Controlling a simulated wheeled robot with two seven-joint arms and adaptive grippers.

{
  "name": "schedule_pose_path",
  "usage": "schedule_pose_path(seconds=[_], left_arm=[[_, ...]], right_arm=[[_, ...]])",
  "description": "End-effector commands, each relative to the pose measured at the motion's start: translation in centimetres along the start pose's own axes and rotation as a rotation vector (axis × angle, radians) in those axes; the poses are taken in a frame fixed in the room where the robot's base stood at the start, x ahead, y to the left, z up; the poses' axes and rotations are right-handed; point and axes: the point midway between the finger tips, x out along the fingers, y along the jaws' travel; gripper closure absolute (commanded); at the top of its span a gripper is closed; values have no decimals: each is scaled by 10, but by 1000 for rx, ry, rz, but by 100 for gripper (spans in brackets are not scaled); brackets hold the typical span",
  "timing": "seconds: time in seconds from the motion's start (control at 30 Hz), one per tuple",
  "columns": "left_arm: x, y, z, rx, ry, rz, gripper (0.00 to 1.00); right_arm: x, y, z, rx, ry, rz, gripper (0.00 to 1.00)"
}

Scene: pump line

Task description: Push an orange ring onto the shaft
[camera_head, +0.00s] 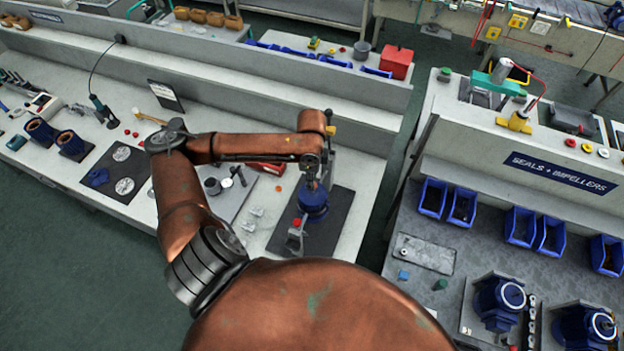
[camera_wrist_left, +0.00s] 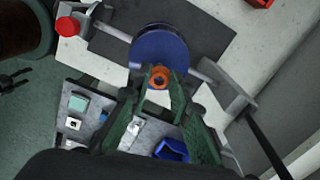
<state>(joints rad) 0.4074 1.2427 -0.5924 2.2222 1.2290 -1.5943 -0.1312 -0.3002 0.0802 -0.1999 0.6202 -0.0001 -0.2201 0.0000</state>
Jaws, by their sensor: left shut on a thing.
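My left gripper (camera_head: 314,174) reaches down over a blue pump body (camera_head: 314,203) on a dark mat on the bench. In the left wrist view its green fingers (camera_wrist_left: 160,84) are shut on an orange ring (camera_wrist_left: 160,73). The ring is in front of the round blue face of the pump body (camera_wrist_left: 158,50), near its lower edge in the picture. The shaft cannot be made out clearly, and I cannot tell whether the ring is around it. My right gripper is not in view.
A fixture with a red knob (camera_wrist_left: 68,26) stands beside the pump body. The dark mat (camera_head: 335,226) has bare room to the right. White fittings (camera_head: 256,212) and a grey plate lie left of it. Another bench with blue bins (camera_head: 462,207) stands across the gap at right.

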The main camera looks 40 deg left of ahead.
Motion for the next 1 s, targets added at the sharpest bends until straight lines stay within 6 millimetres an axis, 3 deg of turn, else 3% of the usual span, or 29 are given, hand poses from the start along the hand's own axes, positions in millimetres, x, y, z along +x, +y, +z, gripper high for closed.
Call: schedule_pose_path(seconds=[1.0], left_arm=[[7,0,0,0,-1,1,89]], right_arm=[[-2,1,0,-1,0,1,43]])
